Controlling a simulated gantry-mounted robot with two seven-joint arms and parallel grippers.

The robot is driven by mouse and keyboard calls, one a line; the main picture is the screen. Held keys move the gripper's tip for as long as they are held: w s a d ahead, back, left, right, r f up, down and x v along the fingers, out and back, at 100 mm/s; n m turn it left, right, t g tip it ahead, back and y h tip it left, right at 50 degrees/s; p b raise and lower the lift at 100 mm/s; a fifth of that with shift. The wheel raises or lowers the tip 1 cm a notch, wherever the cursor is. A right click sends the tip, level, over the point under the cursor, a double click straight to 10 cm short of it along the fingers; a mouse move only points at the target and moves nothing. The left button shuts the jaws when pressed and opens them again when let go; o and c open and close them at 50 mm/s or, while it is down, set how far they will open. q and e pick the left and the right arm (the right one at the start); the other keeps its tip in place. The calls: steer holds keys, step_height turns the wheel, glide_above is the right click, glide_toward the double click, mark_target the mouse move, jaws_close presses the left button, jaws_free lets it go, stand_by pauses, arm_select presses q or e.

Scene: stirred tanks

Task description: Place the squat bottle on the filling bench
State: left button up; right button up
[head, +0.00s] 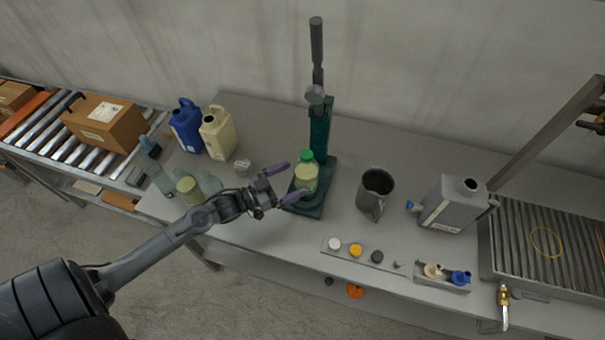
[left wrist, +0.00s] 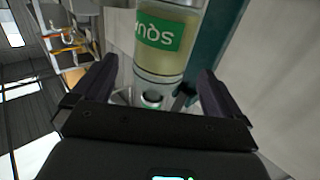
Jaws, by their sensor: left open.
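A squat bottle (head: 306,176) with a green cap and pale yellow-green contents stands upright on the base of the green press stand (head: 319,135) on the bench (head: 270,126). My left gripper (head: 284,182) is open, its two purple-grey fingers reaching toward the bottle from the left, one on each side. In the left wrist view the bottle (left wrist: 168,45), with a green label, stands between the open fingers (left wrist: 160,95). I cannot tell whether the fingers touch it. My right gripper is not in view.
Blue (head: 186,126) and cream (head: 217,133) jugs stand at the back left. A dark pitcher (head: 374,190) and grey canister (head: 454,204) stand to the right. Several caps lie on a strip (head: 365,255) at the front. A conveyor (head: 87,135) holds boxes at the left.

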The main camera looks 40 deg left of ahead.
arm_select(q)
steer(key=v, duration=0.2)
steer(key=shift+s+a, duration=0.15)
steer(key=shift+s, duration=0.25)
steer(key=s+d+f+n+g+y, duration=0.2)
steer(key=s+d+f+g+y, duration=0.25)
steer(key=d, duration=0.25)
steer(key=s+d+g, duration=0.3)
steer(key=s+g, duration=0.1)
steer(key=s, duration=0.2)
steer(key=s+d+r+g+y, duration=0.1)
steer(key=s+d+g, duration=0.3)
steer(key=s+g, duration=0.1)
steer(key=shift+s+d+r, duration=0.2)
steer(key=shift+s+r, duration=0.15)
steer(key=shift+s, duration=0.5)
step_height(320, 180, up, 20)
steer(key=p, duration=2)
